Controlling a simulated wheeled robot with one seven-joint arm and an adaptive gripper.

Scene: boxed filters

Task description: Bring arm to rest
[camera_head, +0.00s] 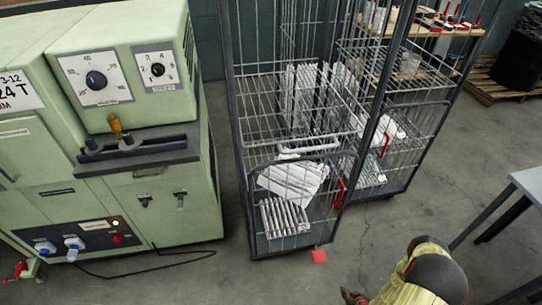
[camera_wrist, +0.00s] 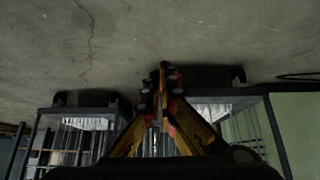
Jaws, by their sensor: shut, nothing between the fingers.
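My gripper (camera_wrist: 163,72) shows in the wrist view with its orange-and-black fingers brought together at the tips and nothing between them. In the head view my arm comes in at the bottom right, yellow with a dark rounded joint, and the gripper (camera_head: 353,297) is partly cut off by the bottom edge. It is over bare floor, in front of the wire cage trolleys and apart from them. The wrist view looks inverted, with floor above and trolley bases below.
A front wire trolley (camera_head: 246,190) holds white filters (camera_head: 292,179); another trolley (camera_head: 444,103) stands behind. A green machine (camera_head: 140,85) is at left, with a cable on the floor. A grey table (camera_head: 530,181) edges in at right. Concrete floor (camera_head: 420,205) lies clear between.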

